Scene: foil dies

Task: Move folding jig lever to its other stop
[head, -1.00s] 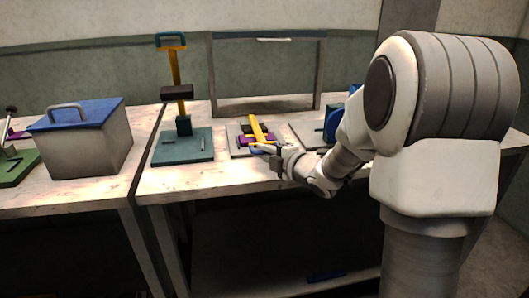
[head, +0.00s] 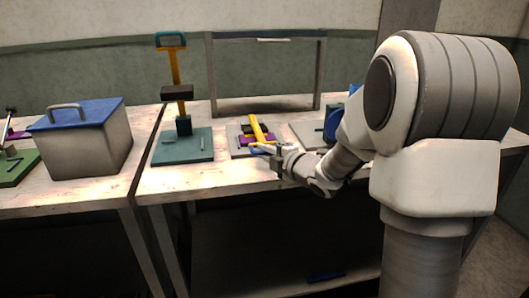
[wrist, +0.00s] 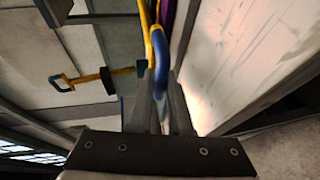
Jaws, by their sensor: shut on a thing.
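The folding jig (head: 236,148) is a flat grey plate on the bench with purple and dark parts on it. Its yellow lever (head: 257,130) lies across the top. My gripper (head: 264,149) is at the jig's front right side in the head view. In the wrist view my gripper (wrist: 160,82) is shut on the lever's blue handle (wrist: 158,58), which curves between the fingers. The yellow lever arm (wrist: 146,18) runs on from the handle to the top edge. The fingers partly hide the handle, and the lever's exact angle is hard to read.
A teal-based press (head: 183,147) with an upright yellow lever stands left of the jig. A grey box with a blue lid (head: 82,112) is farther left. A grey plate with a blue part (head: 331,124) is on the right, partly behind my arm. A grey frame (head: 214,75) stands behind.

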